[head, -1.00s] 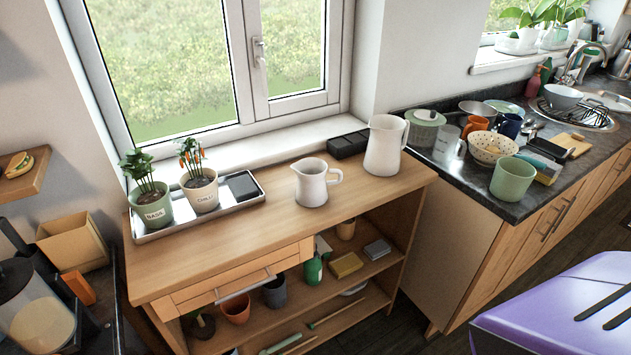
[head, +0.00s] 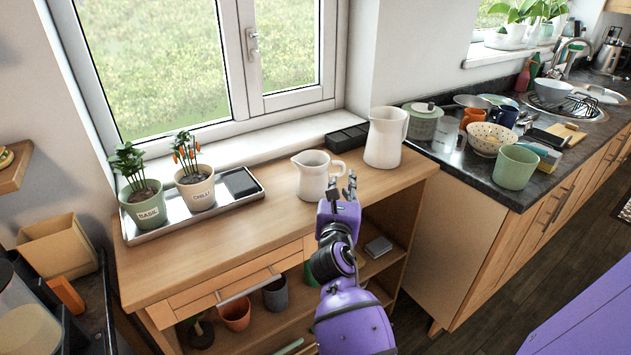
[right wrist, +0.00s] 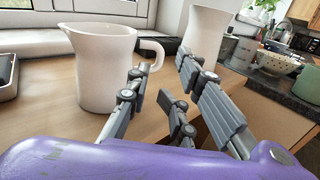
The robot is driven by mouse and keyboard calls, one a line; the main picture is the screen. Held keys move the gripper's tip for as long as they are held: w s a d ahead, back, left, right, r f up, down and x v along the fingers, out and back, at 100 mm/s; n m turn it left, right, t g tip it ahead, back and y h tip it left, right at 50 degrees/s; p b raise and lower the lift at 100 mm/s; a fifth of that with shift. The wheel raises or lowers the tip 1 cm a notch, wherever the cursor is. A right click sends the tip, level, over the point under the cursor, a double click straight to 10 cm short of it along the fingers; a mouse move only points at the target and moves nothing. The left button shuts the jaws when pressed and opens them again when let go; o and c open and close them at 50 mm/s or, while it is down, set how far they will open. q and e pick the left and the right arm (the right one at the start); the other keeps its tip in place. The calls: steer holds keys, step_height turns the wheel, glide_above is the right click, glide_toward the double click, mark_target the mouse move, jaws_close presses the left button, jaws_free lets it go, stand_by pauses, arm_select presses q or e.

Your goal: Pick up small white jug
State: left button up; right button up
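The small white jug (head: 313,176) stands upright on the wooden table, its spout to the left and its handle to the right. It also shows large in the right wrist view (right wrist: 103,65). My right gripper (head: 343,182) is at the table's front edge, just right of and in front of the jug. Its fingers (right wrist: 160,78) are spread with nothing between them. The jug's handle is just beyond the fingertips, and I cannot tell whether they touch it. The larger white jug (head: 385,137) stands behind and to the right. My left gripper is in neither view.
A tray (head: 250,198) with two potted plants stands at the table's left. A black divided box (head: 346,138) sits at the back by the sill. The counter at right holds a green cup (head: 515,168) and several dishes. The table's front left is clear.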

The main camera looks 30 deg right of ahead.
mark_target(343, 169)
steer(key=x, duration=0.3)
steer(key=shift+w+a, duration=0.1)
steer(key=shift+a, duration=0.05)
steer(key=x, duration=0.5)
steer(key=shift+w+d, duration=0.1)
steer(key=shift+d, duration=0.15)
jaws_close()
